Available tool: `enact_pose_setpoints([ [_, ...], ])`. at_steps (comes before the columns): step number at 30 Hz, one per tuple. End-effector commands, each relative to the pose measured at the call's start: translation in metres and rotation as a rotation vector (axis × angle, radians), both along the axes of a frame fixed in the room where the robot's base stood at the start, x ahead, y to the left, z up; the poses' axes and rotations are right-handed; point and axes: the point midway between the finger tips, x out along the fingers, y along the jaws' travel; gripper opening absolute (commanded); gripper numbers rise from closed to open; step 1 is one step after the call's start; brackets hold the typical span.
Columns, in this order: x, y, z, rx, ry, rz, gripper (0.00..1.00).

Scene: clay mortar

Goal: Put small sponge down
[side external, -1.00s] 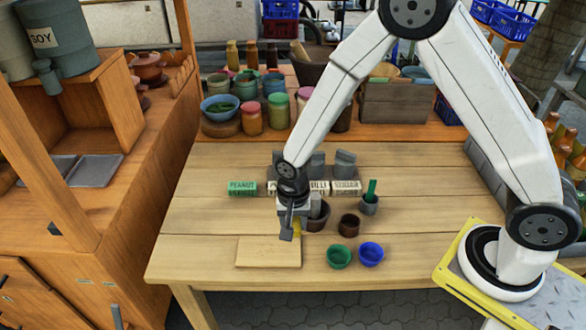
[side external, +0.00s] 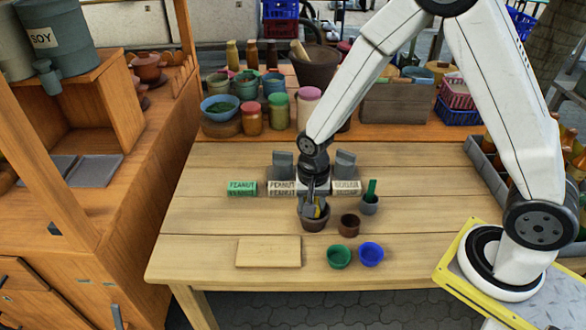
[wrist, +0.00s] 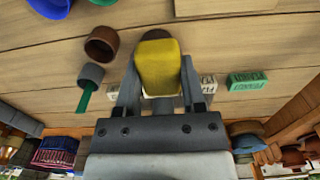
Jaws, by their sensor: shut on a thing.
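The small sponge is a yellow block (wrist: 158,66) between the fingers of my gripper in the wrist view. In the side view a bit of yellow sponge (side external: 318,210) shows low at the fingers. My gripper (side external: 313,210) is shut on it, right over the dark brown mortar bowl (side external: 315,224). The fingers overlap the bowl's opening in the side view, and I cannot tell how deep the sponge sits. In the wrist view the sponge and gripper (wrist: 158,75) hide most of the bowl.
A pale wooden board (side external: 268,252) lies front left. A small brown cup (side external: 349,225), a green bowl (side external: 339,256), a blue bowl (side external: 371,254) and a grey cup with a green stick (side external: 370,204) stand to the right. Labelled blocks (side external: 242,187) line up behind. The left table area is clear.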

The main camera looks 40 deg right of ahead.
Motion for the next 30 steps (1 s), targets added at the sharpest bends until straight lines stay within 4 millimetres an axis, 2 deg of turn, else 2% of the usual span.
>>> enact_pose_setpoints([
  [18, 0.077, 0.008, -0.037, 0.0, 0.001, 0.0, 0.0],
  [30, 0.109, 0.011, -0.077, -0.001, 0.002, 0.0, 0.0],
])
